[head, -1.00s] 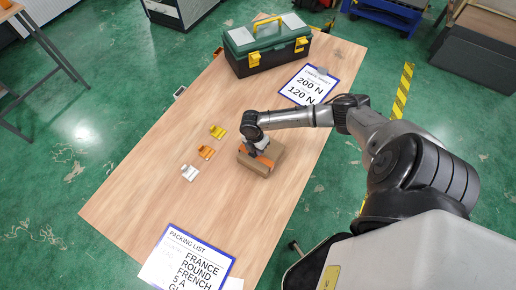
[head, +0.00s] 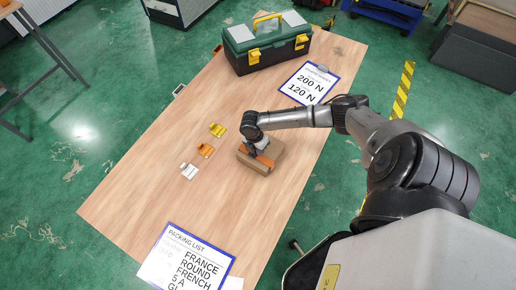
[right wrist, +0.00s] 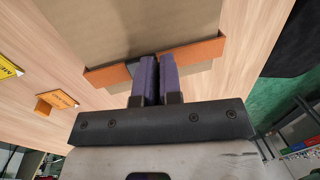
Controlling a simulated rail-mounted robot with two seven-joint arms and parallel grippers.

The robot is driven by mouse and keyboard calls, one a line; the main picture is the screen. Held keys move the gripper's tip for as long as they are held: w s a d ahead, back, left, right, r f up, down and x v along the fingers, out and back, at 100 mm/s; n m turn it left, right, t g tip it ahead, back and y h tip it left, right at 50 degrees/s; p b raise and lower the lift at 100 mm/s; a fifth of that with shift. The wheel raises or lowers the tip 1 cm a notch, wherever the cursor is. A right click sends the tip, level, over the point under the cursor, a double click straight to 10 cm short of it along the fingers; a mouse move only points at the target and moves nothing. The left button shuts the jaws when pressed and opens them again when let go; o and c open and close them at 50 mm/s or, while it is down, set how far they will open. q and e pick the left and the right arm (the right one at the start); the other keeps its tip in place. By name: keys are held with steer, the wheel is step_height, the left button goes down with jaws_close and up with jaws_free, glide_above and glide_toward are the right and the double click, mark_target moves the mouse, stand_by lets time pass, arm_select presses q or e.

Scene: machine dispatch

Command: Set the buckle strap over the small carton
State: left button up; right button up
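The small brown carton (head: 254,166) sits on the wooden table; its top also fills the upper middle of the right wrist view (right wrist: 130,25). The orange buckle strap (head: 264,161) lies across the carton, reaching past both sides in the right wrist view (right wrist: 205,50). A dark grey piece shows on the strap beside my fingers. My right gripper (right wrist: 157,65) is over the strap's middle, its two purple-padded fingers nearly together on it. The fingertips and the strap's underside are hidden, so contact with the carton is unclear. My left gripper is out of view.
Yellow (head: 217,130), orange (head: 206,151) and white (head: 189,171) label pieces stand left of the carton. A green toolbox (head: 268,42) and a force sheet (head: 308,84) lie toward the back. A packing list (head: 190,258) is at the front. Bare table separates it from the carton.

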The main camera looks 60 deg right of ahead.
steer(key=o, duration=0.5)
steer(key=shift+o, duration=0.2)
steer(key=shift+r, duration=0.1)
step_height(320, 180, up, 14)
steer(key=w+p, duration=0.1)
steer(key=w, duration=0.1)
steer(key=shift+w+f+p, duration=0.25)
steer(key=shift+p, duration=0.15)
steer(key=shift+d, duration=0.1)
